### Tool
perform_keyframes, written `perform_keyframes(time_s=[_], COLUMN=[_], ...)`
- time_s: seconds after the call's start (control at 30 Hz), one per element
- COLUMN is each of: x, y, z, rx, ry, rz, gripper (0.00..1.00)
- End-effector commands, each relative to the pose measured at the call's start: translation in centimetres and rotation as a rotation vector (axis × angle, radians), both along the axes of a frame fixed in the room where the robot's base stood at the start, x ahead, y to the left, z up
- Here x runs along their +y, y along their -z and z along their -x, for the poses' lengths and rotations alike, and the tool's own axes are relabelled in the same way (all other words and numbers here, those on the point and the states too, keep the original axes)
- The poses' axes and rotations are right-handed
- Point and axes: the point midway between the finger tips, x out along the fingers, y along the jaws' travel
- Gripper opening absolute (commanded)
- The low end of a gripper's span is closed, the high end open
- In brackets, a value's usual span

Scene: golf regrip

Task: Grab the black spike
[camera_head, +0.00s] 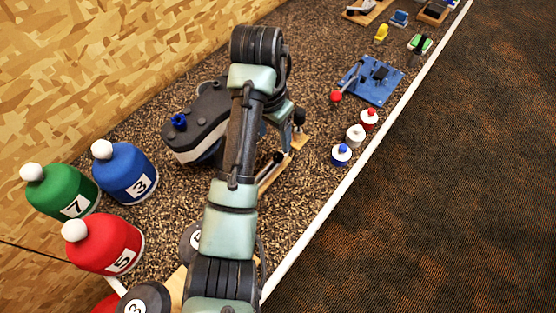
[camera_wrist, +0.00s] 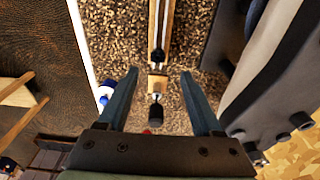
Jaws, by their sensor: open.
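A small black-topped piece, which looks like the black spike (camera_head: 299,117), stands upright at the end of a light wooden board (camera_head: 299,139), just right of my gripper. In the wrist view a black, round-ended piece with a metallic collar (camera_wrist: 155,116) shows between my fingers, near the board's end; it seems to be the same piece. My gripper (camera_wrist: 160,74) is open, its two fingers apart on either side with nothing held. In the head view my gripper (camera_head: 284,128) is partly hidden by my own arm, and I cannot tell its height above the piece.
A large grey-black machine (camera_head: 195,135) stands close left of my gripper. Green (camera_head: 62,192), blue (camera_head: 125,173) and red (camera_head: 104,245) numbered covers stand at left. Small bottles (camera_head: 341,155) and a blue plate (camera_head: 374,80) lie right, near the white edge (camera_head: 330,208).

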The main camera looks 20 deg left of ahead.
Motion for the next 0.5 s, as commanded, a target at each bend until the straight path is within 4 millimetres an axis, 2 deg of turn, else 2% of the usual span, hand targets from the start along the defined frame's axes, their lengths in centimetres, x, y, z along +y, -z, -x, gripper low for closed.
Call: perform_keyframes(time_s=[0.03,0.1,0.37,0.5], x=[0.0,-0.1,-0.3,-0.6], y=[1.0,1.7,3.5,5.6], z=[-0.1,-0.2,-0.3,-0.1], rx=[0.000,0.001,-0.001,0.001], ry=[-0.001,-0.001,-0.001,-0.002], rz=[0.000,0.000,0.000,0.001], gripper=[0.67,0.67,0.67,0.67])
